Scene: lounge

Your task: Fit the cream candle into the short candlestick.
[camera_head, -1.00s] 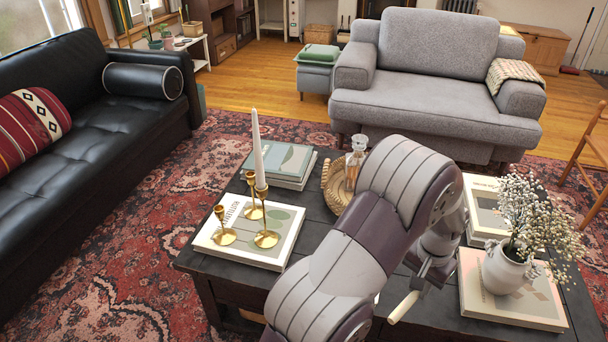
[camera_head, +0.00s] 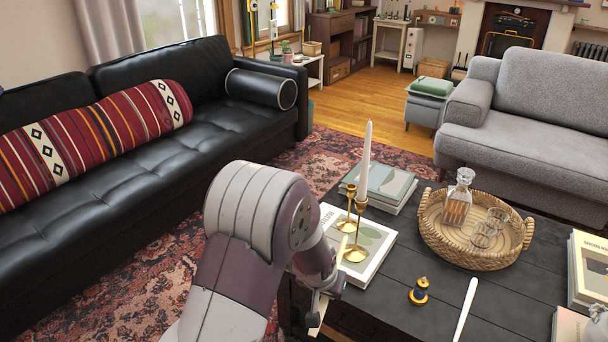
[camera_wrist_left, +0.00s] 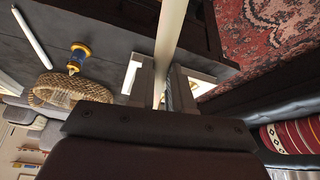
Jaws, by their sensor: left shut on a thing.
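My left gripper (camera_head: 325,285) is shut on the cream candle (camera_head: 341,248), near the left front edge of the table, in front of the book with the candlesticks. In the left wrist view the candle (camera_wrist_left: 169,40) runs between the two fingers (camera_wrist_left: 162,85). Two brass candlesticks show on the book: one (camera_head: 347,223) is empty, the other (camera_head: 356,253) holds a white candle (camera_head: 367,150). My right gripper is out of view.
The dark table (camera_head: 395,270) also bears a book stack (camera_head: 395,203), a wicker tray (camera_head: 470,262) with a decanter (camera_head: 458,200) and glasses, a small brass-and-dark object (camera_head: 419,292) and a lying white candle (camera_head: 465,310). A black sofa (camera_head: 120,170) stands left.

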